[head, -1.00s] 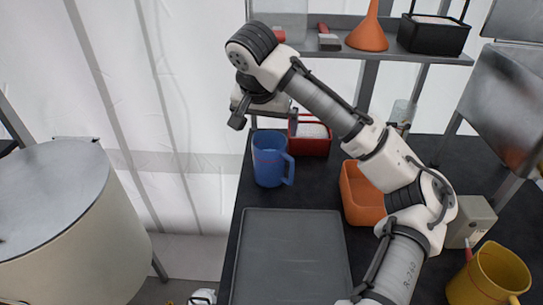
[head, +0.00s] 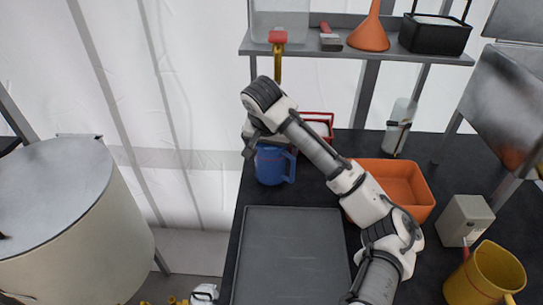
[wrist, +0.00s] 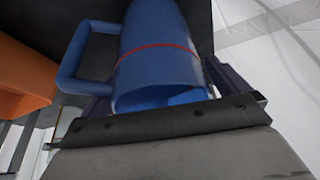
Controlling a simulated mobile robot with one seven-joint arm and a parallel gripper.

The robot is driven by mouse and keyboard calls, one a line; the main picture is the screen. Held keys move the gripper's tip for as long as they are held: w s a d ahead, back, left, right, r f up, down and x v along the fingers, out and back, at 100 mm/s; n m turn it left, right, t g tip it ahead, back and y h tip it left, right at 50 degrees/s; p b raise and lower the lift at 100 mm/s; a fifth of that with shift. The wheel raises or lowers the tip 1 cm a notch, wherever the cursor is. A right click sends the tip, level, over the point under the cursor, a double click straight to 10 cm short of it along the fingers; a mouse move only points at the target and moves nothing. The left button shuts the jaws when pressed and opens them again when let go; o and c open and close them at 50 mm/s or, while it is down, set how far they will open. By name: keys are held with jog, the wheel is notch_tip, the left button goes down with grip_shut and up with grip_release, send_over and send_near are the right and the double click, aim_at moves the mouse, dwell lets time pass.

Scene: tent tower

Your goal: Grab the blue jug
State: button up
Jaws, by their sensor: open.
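The blue jug (head: 271,167) stands on the dark table near its left edge, behind the grey tray. Its handle is on the right side in the head view. My gripper (head: 250,146) is open at the upper left of the jug, partly covering its rim. In the wrist view the jug (wrist: 158,65), with a red line around it, fills the space in front of my gripper (wrist: 160,92). Dark finger parts show on both sides of the jug. The handle shows at the left there. I cannot tell whether the fingers touch it.
A grey tray (head: 290,255) lies in front of the jug. A red container (head: 318,118) stands behind it, an orange bin (head: 405,178) to the right. A yellow jug (head: 486,275) stands at the front right. A shelf (head: 345,53) with an orange funnel (head: 369,33) runs above the back.

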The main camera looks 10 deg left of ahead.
jog(key=shift+f, duration=0.15)
jog(key=shift+c, duration=0.4)
jog(key=c, duration=1.2)
jog(key=shift+c, duration=0.5)
jog(key=shift+w+r, duration=0.1)
jog(key=shift+r, duration=0.1)
